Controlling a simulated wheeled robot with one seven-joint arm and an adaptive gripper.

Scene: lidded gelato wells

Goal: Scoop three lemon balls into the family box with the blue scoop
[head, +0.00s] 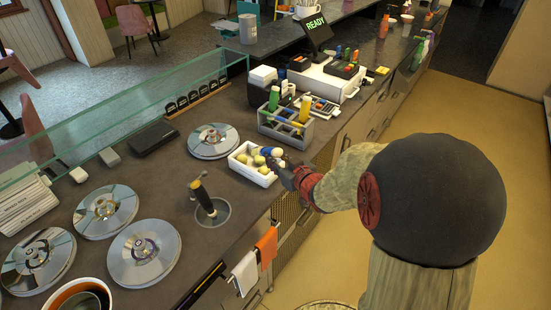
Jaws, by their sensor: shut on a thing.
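The family box appears to be the white open box (236,167) on the counter, with pale yellow balls (259,160) in it. My gripper (284,166) is at the box's right side, low over its rim. It is shut on what looks like the blue scoop (273,152), whose blue part reaches over the box. The scoop's bowl is hard to make out at this size, so I cannot tell whether it holds a ball. My fingers are partly hidden by the arm's own angle.
A grey caddy (282,134) with colored handles stands just behind the box. In front is a round well (218,213) with a black-handled tool. Several shiny round lids (144,254) lie left. A glass guard (140,99) runs along the far edge. Towels (267,247) hang at the front.

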